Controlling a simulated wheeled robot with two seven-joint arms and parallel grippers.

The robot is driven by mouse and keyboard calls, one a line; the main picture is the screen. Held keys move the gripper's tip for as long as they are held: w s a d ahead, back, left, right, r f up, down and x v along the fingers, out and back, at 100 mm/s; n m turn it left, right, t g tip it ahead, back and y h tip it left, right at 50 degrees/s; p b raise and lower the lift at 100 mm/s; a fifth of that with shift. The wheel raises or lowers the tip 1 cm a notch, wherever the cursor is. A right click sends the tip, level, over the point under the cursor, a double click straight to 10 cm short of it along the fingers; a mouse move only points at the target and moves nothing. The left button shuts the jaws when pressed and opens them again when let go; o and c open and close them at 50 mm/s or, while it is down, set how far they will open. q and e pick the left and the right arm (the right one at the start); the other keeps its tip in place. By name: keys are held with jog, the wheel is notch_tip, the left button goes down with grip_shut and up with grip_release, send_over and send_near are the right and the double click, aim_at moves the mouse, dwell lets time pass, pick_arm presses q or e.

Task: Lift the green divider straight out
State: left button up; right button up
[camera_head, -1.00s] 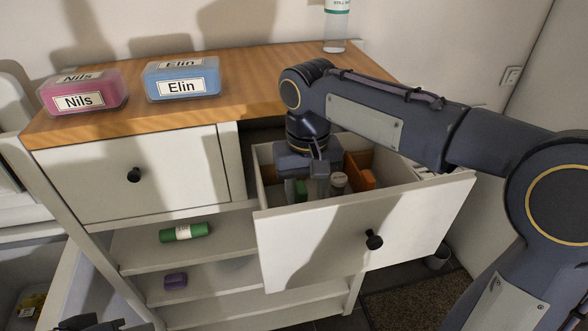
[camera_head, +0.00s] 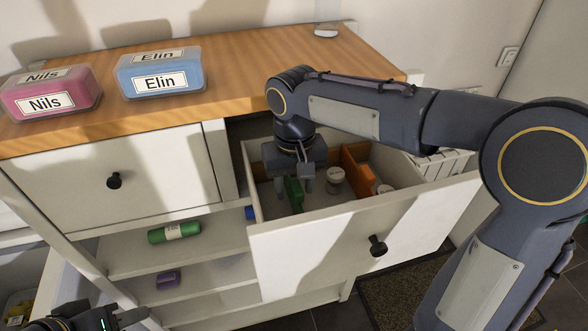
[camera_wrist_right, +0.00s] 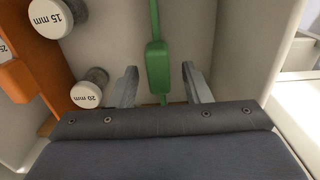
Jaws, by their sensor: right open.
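The green divider (camera_head: 294,194) stands in the open right drawer (camera_head: 350,240). In the right wrist view the green divider (camera_wrist_right: 158,68) is a thin upright strip with a thicker block on it. My right gripper (camera_head: 294,186) points down into the drawer. In the wrist view its two fingers (camera_wrist_right: 160,87) are open, one on each side of the green divider, with a gap on both sides.
White-capped jars, "20 mm" (camera_wrist_right: 88,88) and "15 mm" (camera_wrist_right: 52,18), stand left of the fingers in the wrist view, near an orange divider (camera_wrist_right: 22,75). Pink Nils (camera_head: 50,94) and blue Elin (camera_head: 160,76) boxes sit on the wooden top.

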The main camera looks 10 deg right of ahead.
aim_at(294, 211)
jog(key=shift+f, duration=1.65)
grip_shut()
jog(key=c, duration=0.7)
grip_release()
jog(key=shift+c, duration=1.1)
jog(key=shift+r+p, duration=3.05)
jog(key=shift+r, duration=0.45)
